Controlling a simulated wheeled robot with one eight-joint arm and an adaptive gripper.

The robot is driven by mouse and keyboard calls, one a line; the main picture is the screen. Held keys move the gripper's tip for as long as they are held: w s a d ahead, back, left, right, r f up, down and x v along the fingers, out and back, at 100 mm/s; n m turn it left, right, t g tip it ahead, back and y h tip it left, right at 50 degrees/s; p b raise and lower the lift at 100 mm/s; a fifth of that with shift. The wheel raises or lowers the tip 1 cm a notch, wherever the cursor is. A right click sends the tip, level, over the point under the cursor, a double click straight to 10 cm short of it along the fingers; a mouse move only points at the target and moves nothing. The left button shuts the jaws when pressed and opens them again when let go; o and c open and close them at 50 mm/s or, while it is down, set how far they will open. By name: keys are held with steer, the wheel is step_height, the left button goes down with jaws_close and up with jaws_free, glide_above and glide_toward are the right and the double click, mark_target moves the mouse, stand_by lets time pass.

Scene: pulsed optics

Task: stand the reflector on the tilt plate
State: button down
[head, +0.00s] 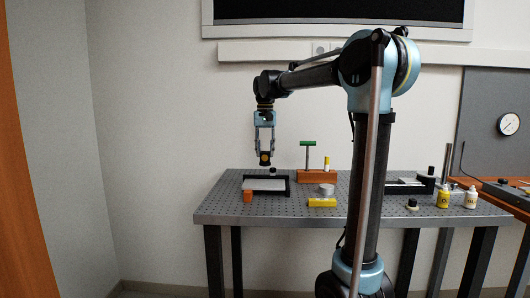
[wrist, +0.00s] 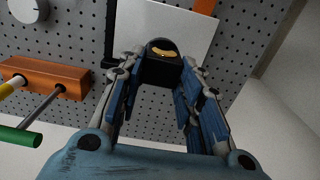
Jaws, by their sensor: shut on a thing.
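The reflector (head: 265,158) is a small dark block with a gold patch, which also shows in the wrist view (wrist: 162,62). My gripper (head: 265,150) points down and is shut on it. In the wrist view the blue-padded fingers (wrist: 163,78) sit on either side of it. The tilt plate (head: 263,185) is a pale flat plate with a black frame on the perforated table. In the wrist view the plate (wrist: 160,25) lies behind the reflector, which overlaps its near edge. In the head view the reflector hangs above the plate's back side, apart from it.
An orange rack (head: 317,177) right of the plate holds a green-handled tool (head: 308,144) and a yellow-topped one. An orange block (head: 247,196) is at the plate's front left. Bottles (head: 444,198) stand far right.

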mark_target(265, 165)
steer(key=shift+f, duration=1.95)
steer(key=shift+s, duration=0.1)
steer(key=shift+f, duration=0.2)
steer(key=shift+f, duration=1.25)
steer(key=shift+f, duration=0.35)
steer(key=c, duration=1.1)
jaws_free()
steer(key=shift+o, duration=0.2)
steer(key=shift+r, duration=0.1)
step_height(265, 165, up, 12)
steer(key=shift+f, duration=0.15)
